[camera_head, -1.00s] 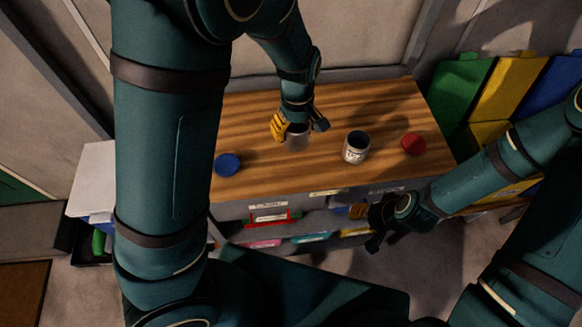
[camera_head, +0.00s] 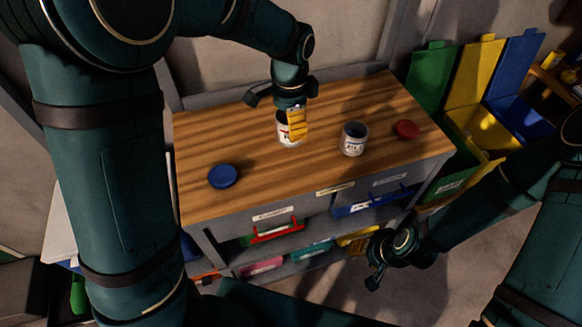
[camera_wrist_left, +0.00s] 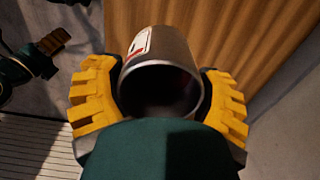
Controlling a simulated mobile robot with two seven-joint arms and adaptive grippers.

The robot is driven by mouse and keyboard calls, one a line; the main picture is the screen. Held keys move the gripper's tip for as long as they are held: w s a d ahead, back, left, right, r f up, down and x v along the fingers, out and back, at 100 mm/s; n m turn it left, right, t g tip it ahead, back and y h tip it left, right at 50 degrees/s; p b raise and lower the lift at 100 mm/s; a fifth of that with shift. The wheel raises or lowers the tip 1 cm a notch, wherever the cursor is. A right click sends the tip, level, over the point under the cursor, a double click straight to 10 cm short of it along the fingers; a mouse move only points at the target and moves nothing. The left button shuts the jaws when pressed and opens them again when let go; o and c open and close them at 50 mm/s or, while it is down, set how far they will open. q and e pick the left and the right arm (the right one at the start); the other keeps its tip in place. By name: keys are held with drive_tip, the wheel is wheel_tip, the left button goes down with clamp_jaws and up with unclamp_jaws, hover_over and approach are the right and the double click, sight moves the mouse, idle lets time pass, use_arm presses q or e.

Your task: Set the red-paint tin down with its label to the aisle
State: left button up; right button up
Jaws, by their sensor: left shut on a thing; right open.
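The red-paint tin (camera_head: 285,136) is a grey metal tin with a white and red label, over the middle of the wooden workbench top. Its label partly shows on the front side. My left gripper (camera_head: 293,120) is shut on it, with a yellow finger in front of part of the tin. In the left wrist view the tin (camera_wrist_left: 165,45) sits between both yellow fingers, its open mouth dark reddish inside and its label at the upper left. I cannot tell whether its base touches the wood. My right gripper (camera_head: 374,264) is open and empty, low in front of the workbench.
The workbench (camera_head: 330,172) also bears a second tin (camera_head: 354,140) with dark blue inside, a blue lid (camera_head: 222,176) at left and a red lid (camera_head: 407,129) at right. Green, yellow and blue bins (camera_head: 475,85) stand at right. Wood between tin and blue lid is clear.

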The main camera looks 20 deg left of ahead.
use_arm(q)
drive_tip(key=shift+f, duration=0.35)
wheel_tip(320, 180, down, 6)
drive_tip(key=shift+f+b, duration=0.1)
drive_tip(key=shift+b, duration=0.7)
drive_tip(key=shift+f+b, duration=0.35)
drive_tip(key=shift+f, duration=1.2)
drive_tip(key=shift+f, duration=0.1)
drive_tip(key=o, duration=1.2)
drive_tip(key=shift+r, duration=0.25)
wheel_tip(320, 180, up, 12)
drive_tip(key=p, duration=0.2)
drive_tip(key=shift+f+p, duration=0.1)
drive_tip(key=shift+p, duration=0.2)
